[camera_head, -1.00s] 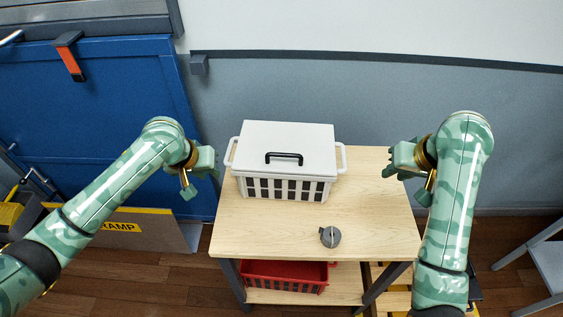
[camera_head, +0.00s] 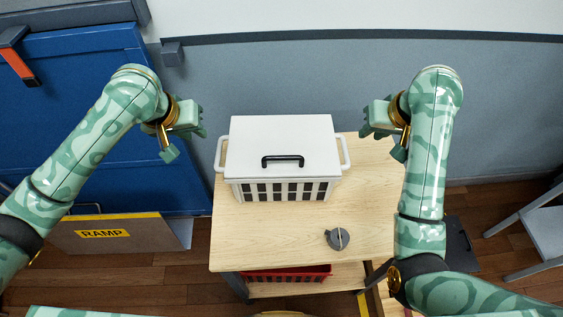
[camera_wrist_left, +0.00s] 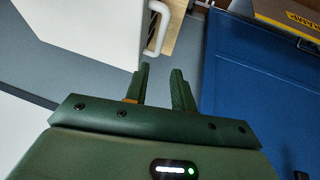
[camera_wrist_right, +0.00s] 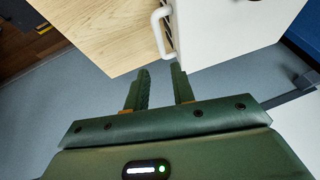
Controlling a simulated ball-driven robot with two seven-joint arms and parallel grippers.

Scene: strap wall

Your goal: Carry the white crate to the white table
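The white crate (camera_head: 283,145) stands upright on a wood-topped table, with a flat white lid and a black lid handle (camera_head: 283,160). It has a white loop handle on each side, the left one (camera_head: 221,155) and the right one (camera_head: 345,153). My left gripper (camera_head: 202,122) is open and empty, up and left of the left handle, which shows beyond its fingers in the left wrist view (camera_wrist_left: 158,28). My right gripper (camera_head: 366,122) is open and empty, up and right of the right handle, also in the right wrist view (camera_wrist_right: 160,32). Neither touches the crate. No white table is recognisable.
The wooden tabletop (camera_head: 290,237) carries a grey round object (camera_head: 337,239) near its front. A red basket (camera_head: 285,273) sits on the shelf below. A blue panel (camera_head: 70,130) and a ramp (camera_head: 120,232) are at left. Grey furniture (camera_head: 540,225) stands at right.

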